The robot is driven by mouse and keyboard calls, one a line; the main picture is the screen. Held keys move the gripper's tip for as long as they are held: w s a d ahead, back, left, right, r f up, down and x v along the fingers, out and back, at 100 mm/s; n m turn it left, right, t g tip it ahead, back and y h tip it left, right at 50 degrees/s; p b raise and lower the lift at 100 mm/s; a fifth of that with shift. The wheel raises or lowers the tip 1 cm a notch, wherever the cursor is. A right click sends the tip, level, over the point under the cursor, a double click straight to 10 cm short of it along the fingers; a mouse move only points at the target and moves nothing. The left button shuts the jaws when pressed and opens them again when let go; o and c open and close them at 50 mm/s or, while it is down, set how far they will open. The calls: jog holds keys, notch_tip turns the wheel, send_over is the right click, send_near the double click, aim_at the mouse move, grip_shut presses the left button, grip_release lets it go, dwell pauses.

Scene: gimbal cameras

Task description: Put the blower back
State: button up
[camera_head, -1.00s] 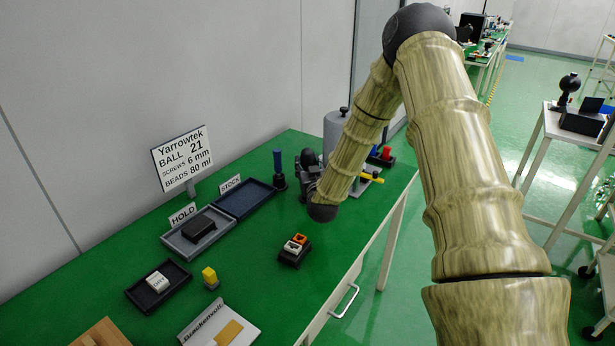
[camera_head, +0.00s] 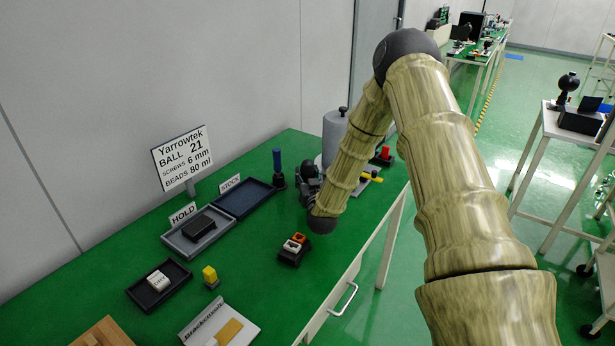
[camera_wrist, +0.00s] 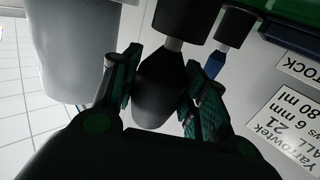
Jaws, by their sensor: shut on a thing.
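The blower (camera_wrist: 160,90) is a dark bulb with a pale neck (camera_wrist: 174,44), seen in the wrist view, which is roughly upside down. My gripper (camera_wrist: 158,88) is shut on the bulb, one finger on each side. The neck points at a black cylindrical holder (camera_wrist: 187,15); I cannot tell how far it is seated there. In the head view my gripper (camera_head: 310,185) is at the back of the green table, partly hidden by my arm.
A blue-handled tool (camera_head: 277,162) stands in a black base left of my gripper. A grey canister (camera_head: 335,135) stands behind. The STOCK tray (camera_head: 240,203) and HOLD tray (camera_head: 190,246) lie left. A black block with orange and white parts (camera_head: 294,250) sits in front.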

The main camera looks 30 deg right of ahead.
jog(key=o, duration=0.9)
jog(key=shift+r, duration=0.1)
jog(key=b+v, duration=0.2)
jog(key=v, duration=1)
jog(key=shift+a, duration=0.1)
